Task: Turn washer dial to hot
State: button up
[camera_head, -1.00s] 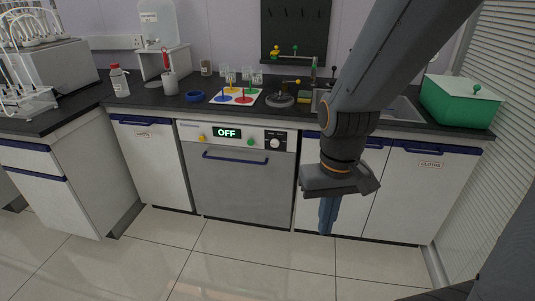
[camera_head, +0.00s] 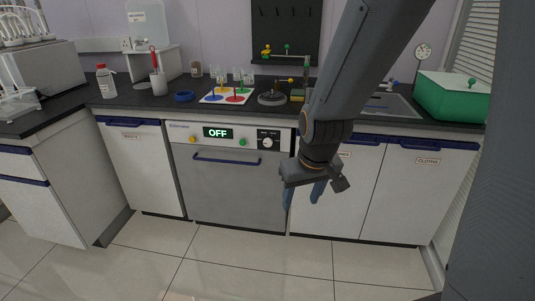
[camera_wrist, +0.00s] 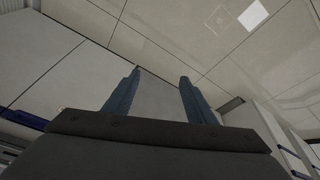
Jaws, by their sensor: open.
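The washer (camera_head: 238,180) is built in under the counter, its door closed and its display (camera_head: 217,133) reading "OFF". The washer dial (camera_head: 268,143) is a small light knob on a dark square at the right of the control panel; its markings are too small to read. My gripper (camera_head: 303,193) hangs down in front of the washer's right edge, lower than the dial and to its right. It is open and empty, with its two blue fingers apart in the wrist view (camera_wrist: 155,92). It touches nothing that I can see. The wrist view shows the floor and cabinet fronts but no dial.
The panel also has a yellow button (camera_head: 192,140) and a green button (camera_head: 242,142). A blue handle (camera_head: 227,160) crosses the washer door. The counter above holds a coloured mat (camera_head: 228,97), a blue ring (camera_head: 184,96) and a green box (camera_head: 452,97). The tiled floor in front is clear.

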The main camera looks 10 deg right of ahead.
jog(key=w+f+n+t+b, duration=0.1)
jog(key=w+f+t+b, duration=0.25)
jog(key=w, duration=0.45)
jog(key=w+f+n+t+b, duration=0.1)
jog(key=w+f+t+b, duration=0.2)
jog(key=w, duration=0.5)
jog(key=w+f+n+t+b, duration=0.1)
jog(key=w+f+b, duration=0.3)
jog(key=w, duration=0.5)
jog(key=n+t+h+b, duration=0.2)
jog(key=n+t+b, duration=0.1)
jog(key=t+b, duration=1.05)
send_near(268, 144)
notch_tip(268, 144, up, 3)
jog(key=w+g+b, duration=0.1)
jog(key=g+b, duration=0.2)
jog(key=b+x, duration=0.1)
jog(key=x, duration=0.5)
jog(key=shift+w+r, duration=0.1)
jog(key=shift+w, duration=0.3)
jog(key=c, duration=1)
